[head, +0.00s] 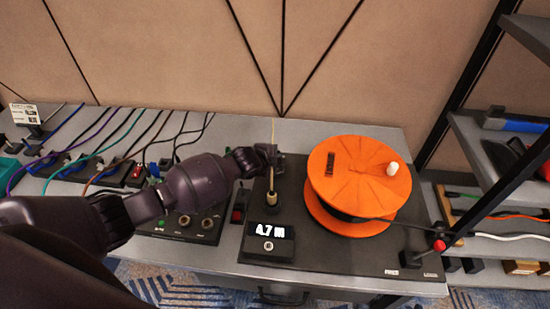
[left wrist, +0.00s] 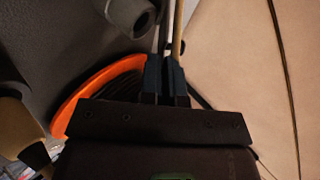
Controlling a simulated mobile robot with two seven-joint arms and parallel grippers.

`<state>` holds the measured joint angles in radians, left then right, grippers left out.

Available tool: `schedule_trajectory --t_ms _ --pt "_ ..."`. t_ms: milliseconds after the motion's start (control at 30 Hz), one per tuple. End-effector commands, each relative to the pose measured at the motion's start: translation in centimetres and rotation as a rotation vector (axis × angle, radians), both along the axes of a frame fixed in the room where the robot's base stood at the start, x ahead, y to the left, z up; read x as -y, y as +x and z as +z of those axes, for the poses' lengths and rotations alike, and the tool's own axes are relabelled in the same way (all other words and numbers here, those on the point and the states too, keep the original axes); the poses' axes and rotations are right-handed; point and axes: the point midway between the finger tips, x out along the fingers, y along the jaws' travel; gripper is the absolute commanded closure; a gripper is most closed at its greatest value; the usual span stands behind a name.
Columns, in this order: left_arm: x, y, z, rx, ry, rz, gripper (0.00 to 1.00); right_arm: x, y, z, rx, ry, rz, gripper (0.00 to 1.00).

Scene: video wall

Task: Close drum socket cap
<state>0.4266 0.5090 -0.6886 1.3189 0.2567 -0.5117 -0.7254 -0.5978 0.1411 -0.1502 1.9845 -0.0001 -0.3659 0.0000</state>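The orange cable drum (head: 345,165) lies flat on a dark panel (head: 340,252), with a white knob (head: 392,168) on top. A small round socket (head: 268,246) sits below the "4.7 m" display; I cannot make out a separate cap there. My left gripper (head: 272,152) is left of the drum, at the upper end of a slim tan post. In the left wrist view its two dark fingers (left wrist: 164,62) are close together. Thin rods show beyond them, and I cannot tell whether they grip anything. The drum's orange rim (left wrist: 92,88) shows behind. My right gripper is in neither view.
Several coloured cables (head: 120,130) run across the bench at left. A small lever with a red ball (head: 439,245) stands at the panel's right front corner. A metal shelf rack (head: 485,150) rises at right. A tan wall (head: 330,60) closes off the back.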

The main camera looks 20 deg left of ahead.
Motion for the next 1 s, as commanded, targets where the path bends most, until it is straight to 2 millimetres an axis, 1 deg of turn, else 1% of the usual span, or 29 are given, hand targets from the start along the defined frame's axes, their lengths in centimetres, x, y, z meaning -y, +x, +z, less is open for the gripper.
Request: schedule_trajectory --t_ms 33,167,200,567,767,1000 --pt "-0.1 -0.1 -0.1 -0.004 0.001 0.002 0.91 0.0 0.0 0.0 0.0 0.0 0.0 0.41" --pt "-0.1 0.0 -0.1 -0.002 0.001 0.002 0.72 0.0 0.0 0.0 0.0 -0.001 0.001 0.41" --pt "-0.1 0.0 -0.1 -0.002 0.001 0.002 0.71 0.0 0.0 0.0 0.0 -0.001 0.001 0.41" --pt "-0.2 -0.3 0.2 -0.001 0.001 0.001 0.71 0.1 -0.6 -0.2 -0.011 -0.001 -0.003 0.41" --pt "-0.7 -2.0 1.5 -0.001 0.0 0.0 0.71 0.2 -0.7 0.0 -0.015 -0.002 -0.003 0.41" --pt "-1.6 -4.6 3.6 -0.001 0.001 0.001 0.71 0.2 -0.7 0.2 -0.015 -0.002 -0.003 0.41"
